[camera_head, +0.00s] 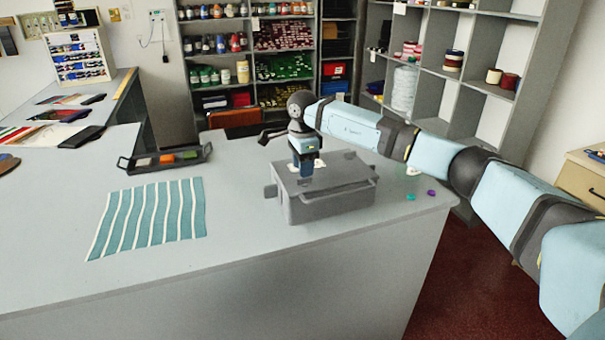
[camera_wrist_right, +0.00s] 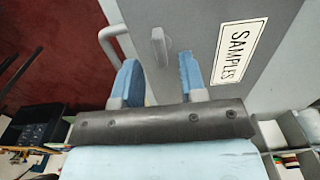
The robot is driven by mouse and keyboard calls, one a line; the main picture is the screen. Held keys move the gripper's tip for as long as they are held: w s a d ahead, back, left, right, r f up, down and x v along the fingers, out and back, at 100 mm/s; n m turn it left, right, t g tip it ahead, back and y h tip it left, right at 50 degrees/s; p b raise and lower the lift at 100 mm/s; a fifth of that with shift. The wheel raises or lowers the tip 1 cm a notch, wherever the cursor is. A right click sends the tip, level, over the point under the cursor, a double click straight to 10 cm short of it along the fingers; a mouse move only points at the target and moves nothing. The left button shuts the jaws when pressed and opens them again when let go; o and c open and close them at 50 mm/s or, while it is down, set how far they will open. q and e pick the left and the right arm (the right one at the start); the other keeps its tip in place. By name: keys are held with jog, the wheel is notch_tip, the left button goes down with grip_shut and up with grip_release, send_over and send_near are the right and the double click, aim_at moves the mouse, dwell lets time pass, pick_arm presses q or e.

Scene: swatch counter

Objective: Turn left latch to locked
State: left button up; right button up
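A grey box (camera_head: 330,205) with a flat lid stands near the right end of the counter. My right gripper (camera_head: 306,174) points down over the lid. In the right wrist view, my right gripper (camera_wrist_right: 158,72) is open, its two blue fingers apart. A small upright grey latch (camera_wrist_right: 157,46) shows between and just beyond the fingertips, with gaps on both sides. I cannot tell whether it is the left latch, or its locked state. A white SAMPLES label (camera_wrist_right: 239,51) lies right of it. My left gripper is not in view.
A grey bar handle (camera_wrist_right: 108,45) sits at the box's edge. A striped teal cloth (camera_head: 150,217) and a dark tray (camera_head: 165,158) with coloured pieces lie to the left. Small green and purple pieces (camera_head: 431,192) lie right of the box. The counter's front is clear.

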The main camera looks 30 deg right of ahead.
jog(key=shift+f, duration=1.6)
grip_shut()
